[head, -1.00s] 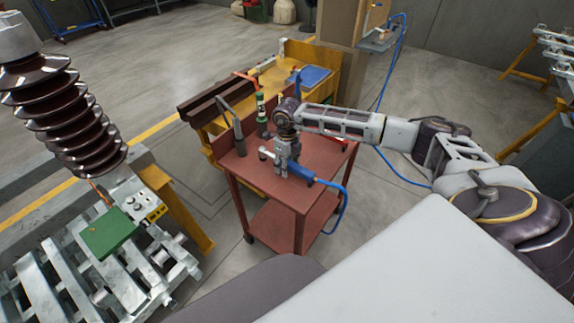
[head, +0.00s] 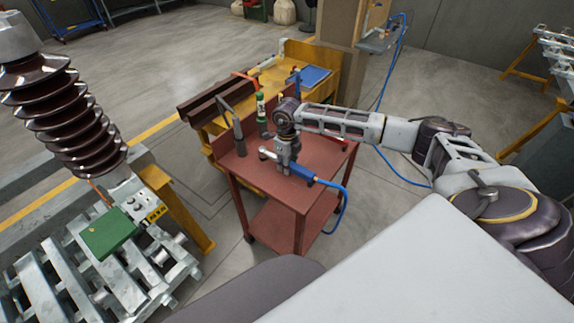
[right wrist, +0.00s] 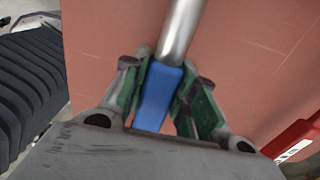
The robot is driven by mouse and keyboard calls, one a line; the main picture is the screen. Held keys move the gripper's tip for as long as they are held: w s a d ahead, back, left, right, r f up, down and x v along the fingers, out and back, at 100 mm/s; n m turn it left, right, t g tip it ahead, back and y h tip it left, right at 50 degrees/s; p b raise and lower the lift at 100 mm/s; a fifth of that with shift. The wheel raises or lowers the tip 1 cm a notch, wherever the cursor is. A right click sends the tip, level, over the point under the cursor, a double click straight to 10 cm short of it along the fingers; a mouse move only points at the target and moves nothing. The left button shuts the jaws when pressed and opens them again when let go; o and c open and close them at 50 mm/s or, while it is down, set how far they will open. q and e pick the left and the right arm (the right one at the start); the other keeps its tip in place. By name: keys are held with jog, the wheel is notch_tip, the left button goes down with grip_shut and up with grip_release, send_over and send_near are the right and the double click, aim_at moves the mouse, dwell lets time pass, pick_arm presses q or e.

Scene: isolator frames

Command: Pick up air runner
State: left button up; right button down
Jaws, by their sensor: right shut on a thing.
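The air runner is a tool with a silver front end and a blue handle (head: 301,170), with a blue hose at its rear. It is at the top of the red cart. My right gripper (head: 284,163) is over the cart top, shut around the tool's body. In the right wrist view the green-padded fingers (right wrist: 167,100) sit on both sides of the air runner's blue part (right wrist: 158,95), and its silver shaft (right wrist: 181,30) points away. I cannot tell whether the tool touches the cart top. My left gripper is not in view.
The red cart (head: 320,158) also carries a dark grey tool (head: 239,138) and a green bottle (head: 261,108). A yellow workbench (head: 265,85) stands behind it. A brown ribbed insulator (head: 75,120) and a metal frame with a green box (head: 108,235) are at left.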

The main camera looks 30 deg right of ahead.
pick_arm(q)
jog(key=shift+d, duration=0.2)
pick_arm(e)
jog(key=shift+r, duration=0.15)
jog(key=shift+w+r, duration=0.1)
jog(key=shift+r, duration=0.7)
notch_tip(320, 180, up, 8)
jog(key=shift+r, duration=0.1)
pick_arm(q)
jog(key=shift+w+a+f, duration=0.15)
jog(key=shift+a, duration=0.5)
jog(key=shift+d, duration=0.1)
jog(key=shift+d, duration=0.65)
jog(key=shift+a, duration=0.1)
